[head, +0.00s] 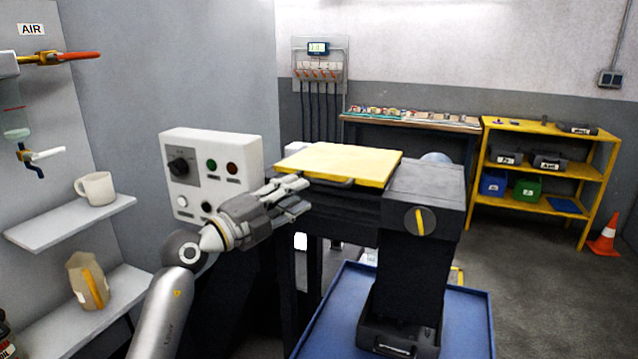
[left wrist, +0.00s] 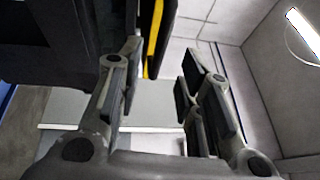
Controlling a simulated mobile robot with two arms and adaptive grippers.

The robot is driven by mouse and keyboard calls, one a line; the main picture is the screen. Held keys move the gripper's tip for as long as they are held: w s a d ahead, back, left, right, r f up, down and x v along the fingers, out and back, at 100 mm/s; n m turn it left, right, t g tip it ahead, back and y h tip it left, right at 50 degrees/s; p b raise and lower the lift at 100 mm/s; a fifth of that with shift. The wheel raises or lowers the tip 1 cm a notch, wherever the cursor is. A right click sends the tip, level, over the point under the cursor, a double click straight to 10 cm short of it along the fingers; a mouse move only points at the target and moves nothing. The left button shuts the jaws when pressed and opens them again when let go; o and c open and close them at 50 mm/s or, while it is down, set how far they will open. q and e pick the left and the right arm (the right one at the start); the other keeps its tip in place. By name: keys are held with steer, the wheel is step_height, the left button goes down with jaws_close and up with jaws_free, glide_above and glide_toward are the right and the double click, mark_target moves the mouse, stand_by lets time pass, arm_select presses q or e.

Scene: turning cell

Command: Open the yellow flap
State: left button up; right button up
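The yellow flap (head: 340,163) lies flat on top of the dark machine housing. A dark bar handle (head: 330,183) runs along its near left edge. My left gripper (head: 303,198) is just left of the handle, at about its height. In the left wrist view its two fingers (left wrist: 158,92) stand apart with nothing clamped between them. The flap's yellow edge (left wrist: 153,40) and a dark strip beside it show beyond the fingertips there. I cannot tell whether the handle touches a finger. My right gripper is not in view.
A white control box (head: 211,172) with a knob and buttons stands close behind my left gripper. A dark block with a yellow-marked knob (head: 420,221) adjoins the flap on the right. A blue cart top (head: 465,300) is in front.

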mark_target(315, 184)
arm_select(q)
steer(key=x, duration=0.7)
jaws_close()
stand_by(0.3)
